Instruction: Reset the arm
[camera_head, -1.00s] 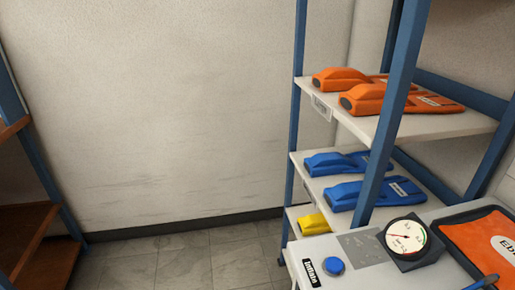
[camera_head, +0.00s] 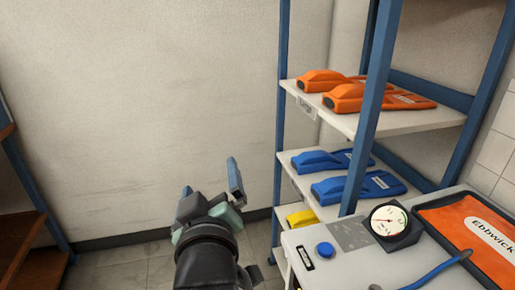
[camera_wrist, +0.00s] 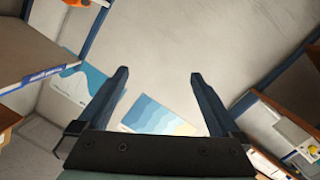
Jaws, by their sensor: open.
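My gripper (camera_head: 211,180) stands in the lower middle of the head view, in front of the bare wall and left of the shelf rack. Its two blue fingers are spread apart with nothing between them. In the wrist view my gripper (camera_wrist: 158,75) also shows open and empty, with a light wall or floor surface beyond the fingertips.
A blue-framed rack (camera_head: 366,130) holds orange, blue and yellow cuffs. A bench (camera_head: 340,267) at lower right carries a blue button (camera_head: 325,250), a gauge (camera_head: 388,221) and a tray with an orange cuff (camera_head: 480,235). Brown shelves (camera_head: 20,230) stand left.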

